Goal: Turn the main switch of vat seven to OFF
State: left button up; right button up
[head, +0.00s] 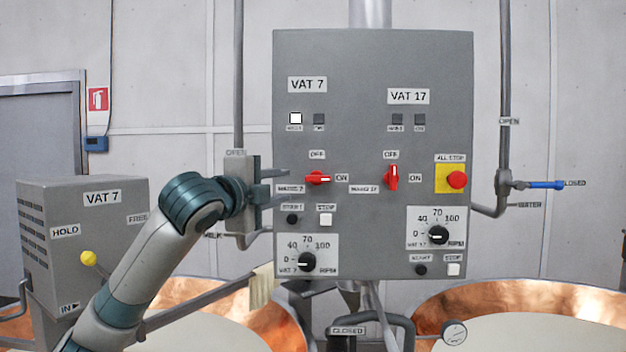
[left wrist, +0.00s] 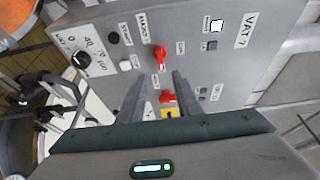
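The red main switch of vat 7 (head: 318,178) sits on the grey panel below the VAT 7 label (head: 307,85). Its handle lies level, toward ON; OFF is marked above it. It also shows in the left wrist view (left wrist: 160,58). My left gripper (head: 286,187) is just left of this switch, its fingers spread one above the other and pointing right. The fingers (left wrist: 158,88) are apart with nothing held in the left wrist view. I cannot tell how far they stand off the panel. My right gripper is out of view.
The similar vat 17 switch (head: 391,177) stands upright, to the right. The red all-stop button (head: 456,180) is beyond it. Start and stop buttons and a black speed dial (head: 307,261) lie below. Copper vats (head: 545,300) stand under the panel; a VAT 7 box (head: 85,240) is left.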

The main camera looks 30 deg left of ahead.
aim_at(315, 180)
pick_arm(q)
jog(key=w+p, duration=0.2)
jog(key=w, duration=0.3)
jog(key=w+a+p, duration=0.1)
jog(key=w+p, duration=0.2)
jog(key=w, duration=0.2)
jog(key=w+a+p, duration=0.1)
jog(key=w+p, duration=0.1)
jog(key=w, duration=0.3)
jog(key=shift+w+a, duration=0.15)
jog(key=shift+w, duration=0.1)
jog(key=shift+w+a+p, duration=0.1)
jog(key=shift+w+p, duration=0.2)
jog(key=shift+w, duration=0.1)
grip_shut()
